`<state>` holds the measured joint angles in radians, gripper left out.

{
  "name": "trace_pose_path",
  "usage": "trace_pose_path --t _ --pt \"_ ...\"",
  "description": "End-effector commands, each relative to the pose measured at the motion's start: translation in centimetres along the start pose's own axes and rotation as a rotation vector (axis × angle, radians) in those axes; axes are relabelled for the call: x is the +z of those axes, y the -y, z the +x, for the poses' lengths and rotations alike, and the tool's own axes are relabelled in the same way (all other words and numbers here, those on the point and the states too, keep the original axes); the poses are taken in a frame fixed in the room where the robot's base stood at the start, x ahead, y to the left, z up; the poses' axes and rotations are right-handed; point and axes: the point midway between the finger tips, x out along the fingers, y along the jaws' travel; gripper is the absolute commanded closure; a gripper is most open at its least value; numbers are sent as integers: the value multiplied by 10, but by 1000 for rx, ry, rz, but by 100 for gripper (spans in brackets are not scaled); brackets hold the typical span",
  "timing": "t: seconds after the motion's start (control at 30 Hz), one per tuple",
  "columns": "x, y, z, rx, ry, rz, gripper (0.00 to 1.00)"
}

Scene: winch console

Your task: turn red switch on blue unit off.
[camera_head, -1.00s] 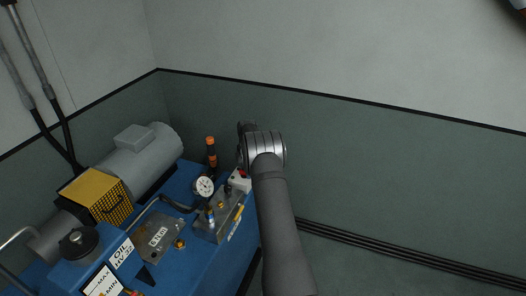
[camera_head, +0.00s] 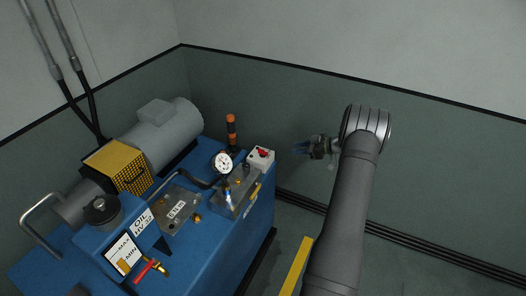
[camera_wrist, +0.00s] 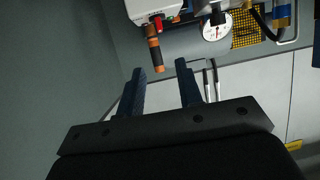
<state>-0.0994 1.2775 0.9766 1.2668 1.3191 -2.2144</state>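The blue unit (camera_head: 225,245) fills the left of the head view. The red switch (camera_head: 263,153) sits on a small white box (camera_head: 261,162) at the unit's far right corner. In the wrist view the white box (camera_wrist: 148,8) is at the top edge, with a red part (camera_wrist: 158,24) by it that looks like the switch. My gripper (camera_head: 299,149) is to the right of the box, apart from it, fingers pointing left. In the wrist view its two dark fingers (camera_wrist: 161,78) are spread with nothing between them. The switch's exact position is too small to read.
An orange and black signal post (camera_head: 231,132) stands behind the box; a round gauge (camera_head: 222,163) and a metal block (camera_head: 236,198) are to its left. A yellow bar (camera_head: 296,266) rises at the lower middle.

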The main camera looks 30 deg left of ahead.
Motion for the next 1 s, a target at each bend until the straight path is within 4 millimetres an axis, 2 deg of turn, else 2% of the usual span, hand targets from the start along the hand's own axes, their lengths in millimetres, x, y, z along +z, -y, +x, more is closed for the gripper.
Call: trace_pose_path --t 0.17,0.7,0.8,1.0 --pt "0 1 23 -3 -1 1 67" --pt "1 1 138 -2 2 1 67" --pt "1 1 153 -3 3 0 67" --pt "1 1 170 -1 3 1 67"
